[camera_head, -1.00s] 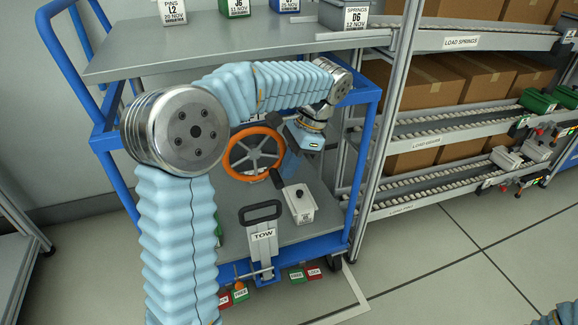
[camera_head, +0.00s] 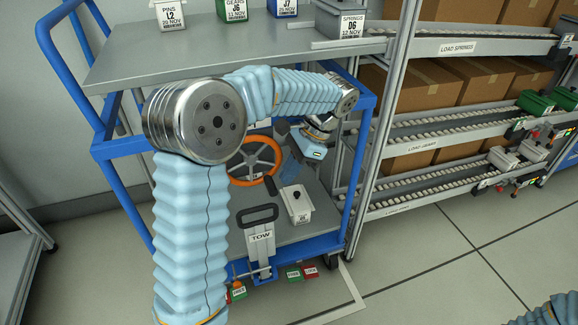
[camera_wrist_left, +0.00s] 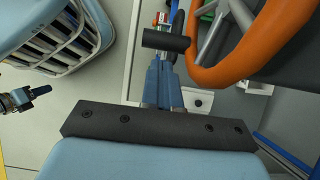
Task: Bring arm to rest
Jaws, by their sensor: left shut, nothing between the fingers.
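My left arm (camera_head: 190,225) rises from the bottom of the head view, bends at a metal elbow joint and reaches right over the blue cart. My left gripper (camera_head: 289,168) points down beside the orange handwheel (camera_head: 238,181), above the cart's lower deck. Its blue fingers show in the left wrist view (camera_wrist_left: 164,85), closed together and empty. The handwheel is close to them there, at the upper right; contact cannot be told.
The blue cart (camera_head: 350,180) carries labelled bins on its top shelf (camera_head: 215,62). A grey bin (camera_head: 296,204) and the black TOW handle (camera_head: 258,214) are below the gripper. A roller rack (camera_head: 440,190) with cartons stands right. Floor is clear at the lower right.

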